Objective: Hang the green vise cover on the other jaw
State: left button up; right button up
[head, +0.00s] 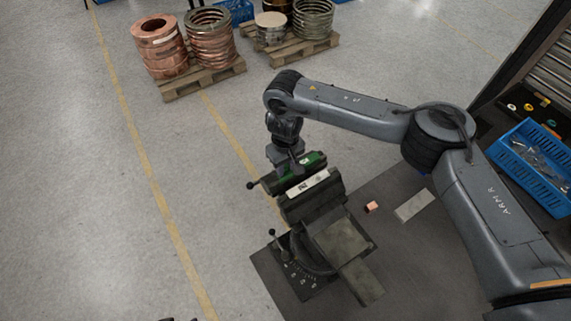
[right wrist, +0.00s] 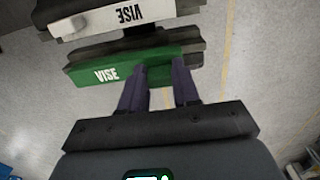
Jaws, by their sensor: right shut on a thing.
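The green vise cover (head: 316,160) is at the far jaw of the dark vise (head: 318,208). It also shows in the right wrist view (right wrist: 100,72), with white VISE lettering. My right gripper (right wrist: 160,76) is shut on the green cover, its two dark fingers gripping along its edge. I cannot tell whether the cover rests fully on the jaw. A white cover (head: 308,184) with dark lettering sits on the nearer jaw, apart from the green one, and shows at the top of the wrist view (right wrist: 105,18). Only small dark tips at the head view's bottom edge may be my left gripper (head: 180,319).
The vise stands on a dark tabletop (head: 400,260) with a small copper block (head: 371,206) and a grey plate (head: 414,205) at its right. A blue crate (head: 535,165) is further right. Copper coils (head: 160,45) stand on pallets behind. The floor at left is clear.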

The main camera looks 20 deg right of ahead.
jog(key=shift+f, duration=0.4)
jog(key=shift+f, duration=0.3)
dwell(0.4)
jog(key=shift+f, duration=0.35)
dwell(0.5)
dwell(0.5)
jog(key=shift+p, duration=0.35)
jog(key=shift+f, duration=0.15)
jog(key=shift+f+p, duration=0.1)
jog(key=shift+p, duration=0.2)
dwell(0.3)
dwell(0.4)
